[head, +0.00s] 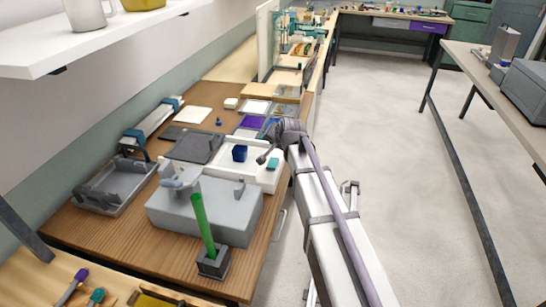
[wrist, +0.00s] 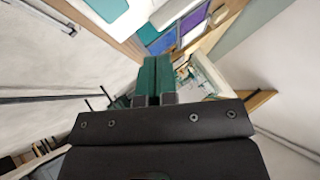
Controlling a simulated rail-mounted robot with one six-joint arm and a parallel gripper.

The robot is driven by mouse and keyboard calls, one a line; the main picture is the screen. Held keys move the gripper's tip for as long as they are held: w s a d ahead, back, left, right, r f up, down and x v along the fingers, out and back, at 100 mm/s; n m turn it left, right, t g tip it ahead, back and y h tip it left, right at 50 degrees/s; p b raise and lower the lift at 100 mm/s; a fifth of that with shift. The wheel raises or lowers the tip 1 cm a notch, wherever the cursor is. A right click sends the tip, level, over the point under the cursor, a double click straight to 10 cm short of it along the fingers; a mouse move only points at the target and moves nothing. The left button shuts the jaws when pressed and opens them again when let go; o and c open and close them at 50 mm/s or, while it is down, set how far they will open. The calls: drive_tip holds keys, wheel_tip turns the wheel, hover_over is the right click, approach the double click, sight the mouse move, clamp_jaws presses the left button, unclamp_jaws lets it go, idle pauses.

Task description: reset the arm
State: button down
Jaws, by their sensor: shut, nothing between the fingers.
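My gripper (wrist: 153,82) shows in the wrist view as two dark green fingers pressed side by side, shut with nothing between them. In the head view my arm reaches up along the right edge of the wooden bench (head: 262,262), and its wrist is over the floor side of a white tray (head: 257,183). The fingers are small and hard to make out there. A green glass rod (head: 201,225) stands slightly tilted in a dark square holder (head: 214,262) at the bench's front, apart from my gripper.
A grey box-shaped device (head: 165,212) and a grey tray (head: 115,185) stand on the bench. A dark blue cup (head: 239,153) and a teal block (head: 272,163) are in the white tray. A white shelf (head: 110,42) overhangs at upper left. The floor (head: 390,170) is open to the right.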

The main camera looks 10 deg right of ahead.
drive_tip(key=shift+f, duration=0.1)
drive_tip(key=shift+s+f+n+g, duration=0.25)
drive_tip(key=shift+n+g, duration=0.05)
drive_tip(key=shift+n, duration=0.1)
drive_tip(key=s+f+n+g, duration=0.1)
drive_tip(key=s+n+g, duration=0.1)
drive_tip(key=s, duration=0.8)
drive_tip(key=s+f+n+g+h, duration=0.1)
drive_tip(key=s+f+n+g, duration=0.1)
drive_tip(key=s, duration=0.8)
drive_tip(key=s+f+n+g, duration=0.1)
drive_tip(key=s+g, duration=0.3)
drive_tip(key=s, duration=0.6)
drive_tip(key=shift+a+f+n, duration=0.25)
drive_tip(key=shift+f+n, duration=0.1)
drive_tip(key=shift+n, duration=0.35)
